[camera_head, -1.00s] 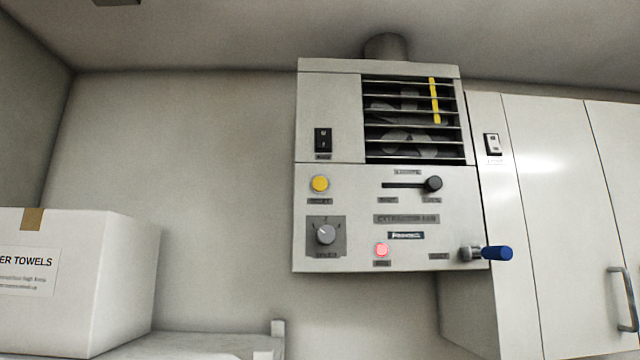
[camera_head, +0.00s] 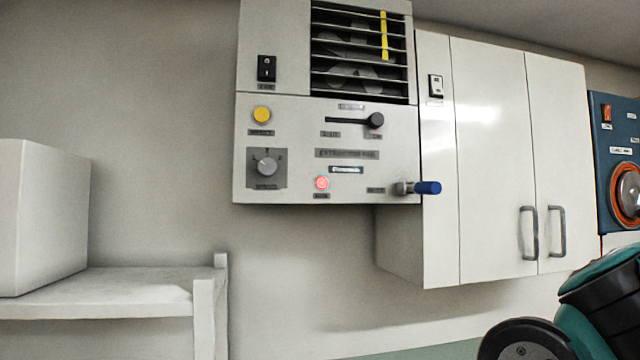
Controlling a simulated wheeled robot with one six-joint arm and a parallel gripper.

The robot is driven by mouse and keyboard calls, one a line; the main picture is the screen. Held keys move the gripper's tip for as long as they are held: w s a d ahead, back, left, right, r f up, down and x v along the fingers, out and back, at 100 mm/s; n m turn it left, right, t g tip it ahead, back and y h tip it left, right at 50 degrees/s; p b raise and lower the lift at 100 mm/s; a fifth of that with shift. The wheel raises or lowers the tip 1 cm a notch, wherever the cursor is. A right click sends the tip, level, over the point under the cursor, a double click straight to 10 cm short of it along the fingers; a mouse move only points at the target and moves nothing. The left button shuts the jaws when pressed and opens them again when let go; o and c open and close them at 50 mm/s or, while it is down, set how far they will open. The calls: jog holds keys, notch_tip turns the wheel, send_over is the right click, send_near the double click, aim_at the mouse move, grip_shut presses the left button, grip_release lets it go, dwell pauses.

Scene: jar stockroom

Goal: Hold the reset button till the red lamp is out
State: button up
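The extractor fan panel (camera_head: 380,145) is a grey box on the wall. The yellow round reset button (camera_head: 262,114) is at its upper left, above a grey rotary knob (camera_head: 265,166). The red lamp (camera_head: 322,183) is lit at the panel's lower middle. A black rocker switch (camera_head: 267,68) is above the button. A slider with a black knob (camera_head: 375,120) and a blue-handled lever (camera_head: 427,188) are on the right side. Nothing touches the button. My gripper is not in view; only teal and black parts of my arm show at lower right.
White cabinets (camera_head: 490,150) with grey handles hang right of the panel, with a small switch (camera_head: 436,86) on the side. A blue machine (camera_head: 612,150) is at far right. A white box (camera_head: 45,215) stands on a shelf (camera_head: 120,290) at left. The space before the panel is clear.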

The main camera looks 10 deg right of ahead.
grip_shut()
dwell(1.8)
